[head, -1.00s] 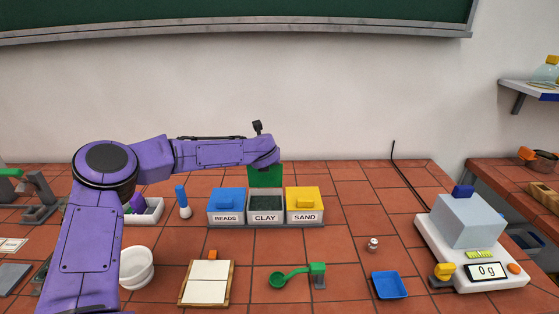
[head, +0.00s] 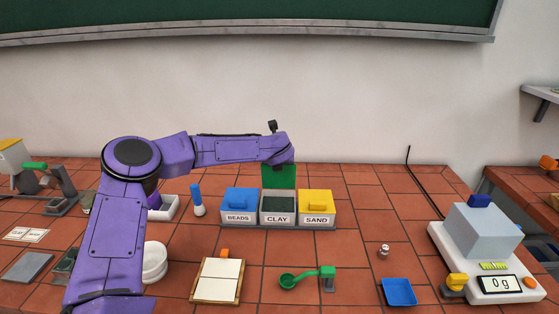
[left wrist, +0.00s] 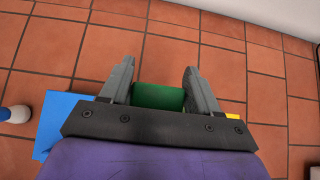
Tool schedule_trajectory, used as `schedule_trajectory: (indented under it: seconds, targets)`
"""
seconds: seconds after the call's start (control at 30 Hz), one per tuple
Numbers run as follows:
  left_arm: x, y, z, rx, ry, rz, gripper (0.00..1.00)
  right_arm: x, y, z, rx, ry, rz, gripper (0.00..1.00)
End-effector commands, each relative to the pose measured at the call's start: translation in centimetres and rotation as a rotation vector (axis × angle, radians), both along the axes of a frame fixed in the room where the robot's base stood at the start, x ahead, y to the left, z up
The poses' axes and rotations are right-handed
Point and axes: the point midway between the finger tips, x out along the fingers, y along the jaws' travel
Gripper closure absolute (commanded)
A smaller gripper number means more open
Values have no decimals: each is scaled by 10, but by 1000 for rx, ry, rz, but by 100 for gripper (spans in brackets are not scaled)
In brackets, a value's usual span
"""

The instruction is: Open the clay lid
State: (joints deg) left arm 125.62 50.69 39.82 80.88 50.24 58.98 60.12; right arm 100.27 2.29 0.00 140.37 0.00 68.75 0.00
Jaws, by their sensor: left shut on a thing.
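The clay bin (head: 278,206) is the middle one of three labelled bins, and its top is open with a dark inside showing. Its green clay lid (head: 279,177) stands raised and upright at the back of the bin. In the left wrist view, my left gripper (left wrist: 160,68) is shut on the green lid part (left wrist: 160,97), with one finger on each side of it. In the head view, my arm comes over from the left and ends at the top of the lid, and its fingers are hidden there. My right gripper is not in view.
The beads bin (head: 240,205) with a blue lid and the sand bin (head: 316,206) with a yellow lid are closed on either side. A green scoop (head: 308,278), a blue tray (head: 399,291) and a scale (head: 485,283) are in front and right. A blue-capped bottle (head: 197,201) stands left.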

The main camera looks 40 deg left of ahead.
Motion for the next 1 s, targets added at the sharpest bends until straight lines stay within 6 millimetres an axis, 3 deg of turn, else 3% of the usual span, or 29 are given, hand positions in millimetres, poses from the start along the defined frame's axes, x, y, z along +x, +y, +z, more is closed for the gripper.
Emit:
schedule_trajectory:
  seconds: [0.03,0.6,0.63,0.67,1.0]
  targets:
    - [-3,1,-10,-3,16,5,93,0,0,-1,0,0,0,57]
    - [-3,0,-11,-6,19,4,93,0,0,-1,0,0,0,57]
    - [-3,0,-11,-5,18,4,29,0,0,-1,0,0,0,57]
    - [-3,0,-11,-5,18,4,19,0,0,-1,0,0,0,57]
    - [-3,-2,-3,-3,7,2,17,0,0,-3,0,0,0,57]
